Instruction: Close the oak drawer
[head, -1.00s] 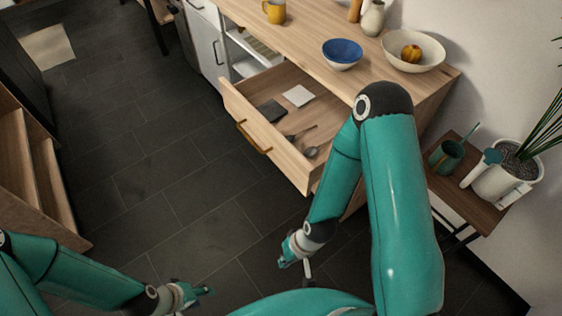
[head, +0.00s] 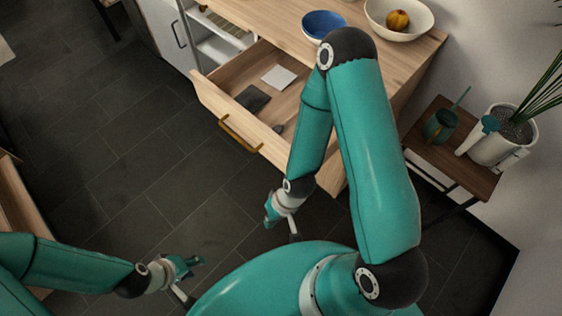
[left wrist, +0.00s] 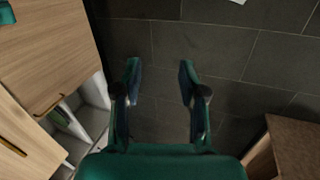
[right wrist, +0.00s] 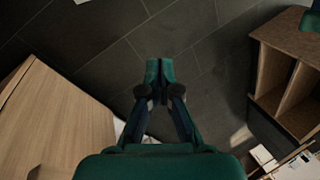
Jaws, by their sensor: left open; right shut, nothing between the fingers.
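The oak drawer (head: 215,97) stands pulled out of the wooden cabinet, with a brass handle (head: 240,135) on its front. Inside lie a dark flat item (head: 252,98) and a white flat item (head: 279,77); my right arm hides part of the interior. My right gripper (head: 270,218) is below the drawer front in the picture, apart from it; its fingers are shut and empty in the right wrist view (right wrist: 158,70). My left gripper (head: 195,272) is lower left, farther from the drawer; its fingers are open and empty in the left wrist view (left wrist: 159,70).
On the cabinet top (head: 272,22) are a blue bowl (head: 322,25) and a cream bowl (head: 400,22) holding an orange item. A side table (head: 450,160) with a potted plant (head: 500,140) stands right. Dark tiled floor (head: 120,150) is clear left of the drawer.

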